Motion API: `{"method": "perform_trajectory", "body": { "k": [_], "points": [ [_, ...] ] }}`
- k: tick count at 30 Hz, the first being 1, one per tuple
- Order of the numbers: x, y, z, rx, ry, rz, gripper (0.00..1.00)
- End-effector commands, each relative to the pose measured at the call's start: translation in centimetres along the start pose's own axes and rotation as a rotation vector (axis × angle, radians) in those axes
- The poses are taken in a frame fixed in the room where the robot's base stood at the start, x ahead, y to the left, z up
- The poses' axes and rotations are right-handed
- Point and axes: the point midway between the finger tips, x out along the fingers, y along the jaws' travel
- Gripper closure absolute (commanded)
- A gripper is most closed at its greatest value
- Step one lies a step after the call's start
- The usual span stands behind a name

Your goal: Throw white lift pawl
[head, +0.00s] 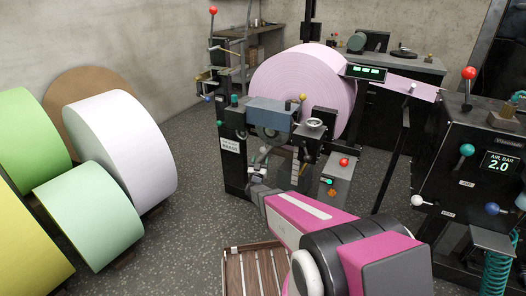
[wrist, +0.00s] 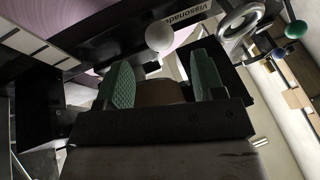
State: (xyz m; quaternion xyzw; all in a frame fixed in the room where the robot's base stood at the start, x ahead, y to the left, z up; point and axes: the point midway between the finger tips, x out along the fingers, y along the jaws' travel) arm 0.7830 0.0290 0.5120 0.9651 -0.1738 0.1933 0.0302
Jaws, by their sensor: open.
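A white ball knob (wrist: 159,35), which looks like the end of the white lift pawl, shows in the wrist view just beyond my fingertips, roughly midway between them. My gripper (wrist: 162,78) is open and its two green ribbed pads stand apart with nothing clearly held. In the head view my gripper (head: 256,172) is at the front of the black roll stand, close below a small pale knob (head: 264,150). The knob's lever is mostly hidden. I cannot tell whether the fingers touch it.
The stand carries a large pink roll (head: 290,80) and a handwheel (wrist: 240,18). A grey box with a red button (head: 343,162) stands right of my gripper. Another white knob (head: 417,200) is on the right cabinet (head: 440,160). Coloured rolls (head: 120,145) fill the left; speckled floor lies between.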

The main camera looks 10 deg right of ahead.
Motion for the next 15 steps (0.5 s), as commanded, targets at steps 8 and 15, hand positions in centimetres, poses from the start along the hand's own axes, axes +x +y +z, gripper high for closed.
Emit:
{"method": "perform_trajectory", "body": {
  "k": [8, 15],
  "points": [
    [4.9, 0.0, 0.1, 0.001, -0.001, 0.001, 0.38],
    [6.9, 0.0, 0.1, 0.001, -0.001, 0.000, 0.38]
  ]
}}
